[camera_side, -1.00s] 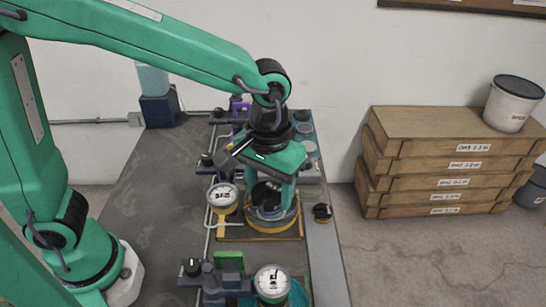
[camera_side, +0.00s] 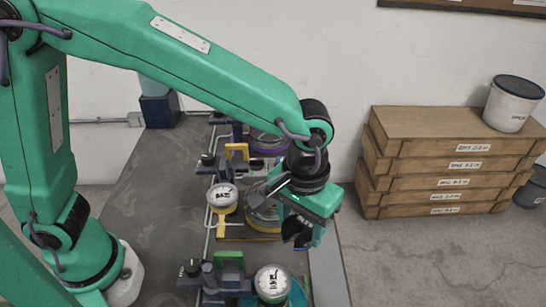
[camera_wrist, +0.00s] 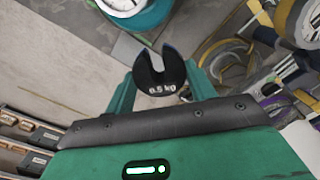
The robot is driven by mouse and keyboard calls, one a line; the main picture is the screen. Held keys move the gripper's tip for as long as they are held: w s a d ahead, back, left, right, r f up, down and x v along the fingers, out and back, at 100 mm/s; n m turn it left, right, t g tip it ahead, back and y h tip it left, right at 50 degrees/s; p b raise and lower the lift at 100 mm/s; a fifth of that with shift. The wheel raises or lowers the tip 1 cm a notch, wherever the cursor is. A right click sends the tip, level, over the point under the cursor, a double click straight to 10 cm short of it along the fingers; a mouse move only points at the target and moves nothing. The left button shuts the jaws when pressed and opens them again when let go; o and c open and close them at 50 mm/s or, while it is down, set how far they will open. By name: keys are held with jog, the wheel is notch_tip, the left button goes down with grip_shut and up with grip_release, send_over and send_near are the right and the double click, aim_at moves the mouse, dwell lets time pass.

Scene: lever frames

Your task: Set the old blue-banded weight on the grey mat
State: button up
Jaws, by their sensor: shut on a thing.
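My gripper (camera_side: 300,238) is over the right part of the bench, right of the yellow-rimmed pan (camera_side: 262,220). It is shut on the blue-banded weight (camera_wrist: 158,76), a black slotted disc marked 0.5 kg with blue at its edges. In the wrist view the weight sits between my green fingers, its slot facing away from my palm. In the side view it is a dark shape under my gripper, apparently above the bench.
Dial gauges (camera_side: 222,197) and (camera_side: 271,283) stand left of and in front of my gripper. A green-tabbed fixture (camera_side: 229,260) is at the front, a purple-rimmed pan (camera_side: 268,142) behind. Stacked wooden boxes (camera_side: 445,160) stand on the floor to the right.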

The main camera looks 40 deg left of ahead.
jog(key=s+d+f+m, duration=0.1)
jog(key=d+f, duration=0.2)
jog(key=d, duration=0.2)
send_over(324, 248)
notch_tip(324, 248, down, 7)
jog(key=shift+r, duration=0.1)
dwell(0.3)
jog(key=shift+f, duration=2)
jog(key=shift+f, duration=0.15)
jog(key=o, duration=1.4)
jog(key=shift+c, duration=0.2)
